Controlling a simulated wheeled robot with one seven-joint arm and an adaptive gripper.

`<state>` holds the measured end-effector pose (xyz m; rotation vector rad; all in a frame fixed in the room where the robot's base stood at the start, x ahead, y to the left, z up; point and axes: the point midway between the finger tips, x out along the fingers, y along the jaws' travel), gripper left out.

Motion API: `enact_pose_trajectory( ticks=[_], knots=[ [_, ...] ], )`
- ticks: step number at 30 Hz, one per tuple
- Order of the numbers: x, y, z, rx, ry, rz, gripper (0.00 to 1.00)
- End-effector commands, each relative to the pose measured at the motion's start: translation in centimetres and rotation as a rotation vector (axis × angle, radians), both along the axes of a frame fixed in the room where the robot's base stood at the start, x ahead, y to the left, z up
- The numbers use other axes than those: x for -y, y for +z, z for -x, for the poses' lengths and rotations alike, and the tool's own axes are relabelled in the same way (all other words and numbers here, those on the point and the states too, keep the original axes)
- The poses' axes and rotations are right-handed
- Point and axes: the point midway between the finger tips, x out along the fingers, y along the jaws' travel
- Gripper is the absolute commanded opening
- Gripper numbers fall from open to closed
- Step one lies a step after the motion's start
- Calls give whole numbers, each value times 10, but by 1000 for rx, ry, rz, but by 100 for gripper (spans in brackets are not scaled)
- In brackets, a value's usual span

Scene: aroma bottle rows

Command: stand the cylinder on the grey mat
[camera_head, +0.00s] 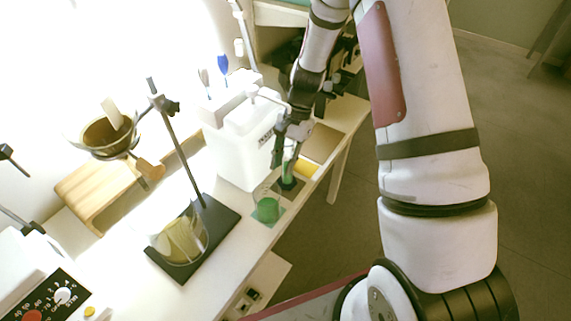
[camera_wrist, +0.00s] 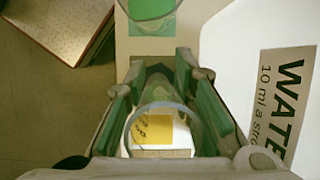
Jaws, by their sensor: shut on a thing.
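My gripper (camera_head: 284,160) points down over the bench, right of the white water container. In the wrist view its green-padded fingers (camera_wrist: 158,82) are shut on a clear glass cylinder (camera_wrist: 165,108), whose round rim faces the camera. The cylinder is hard to make out in the head view, and I cannot tell whether its base touches the bench. A dark green patch (camera_head: 289,187) lies just below the gripper. A grey-brown square mat (camera_head: 322,143) lies on the bench beyond and to the right of the gripper, with nothing visible standing on it.
A beaker of green liquid (camera_head: 267,210) stands on a green mat, nearer the front; it shows in the wrist view (camera_wrist: 151,8). A yellow patch (camera_head: 306,168) lies beside the gripper. The water container (camera_head: 236,145) and a ring stand (camera_head: 190,165) crowd the left.

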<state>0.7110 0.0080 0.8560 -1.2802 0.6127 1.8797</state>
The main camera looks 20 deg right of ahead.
Motion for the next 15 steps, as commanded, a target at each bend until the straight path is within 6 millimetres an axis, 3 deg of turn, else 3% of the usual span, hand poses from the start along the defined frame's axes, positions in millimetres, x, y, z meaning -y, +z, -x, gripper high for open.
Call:
enact_pose_trajectory(
  ticks=[3, 14, 15],
  knots=[
    [2, -11, 3, -6, -2, 1, 0],
    [3, -14, 3, -5, -2, 1, 0],
    [3, -15, 3, -5, -2, 1, 26]
  ],
)
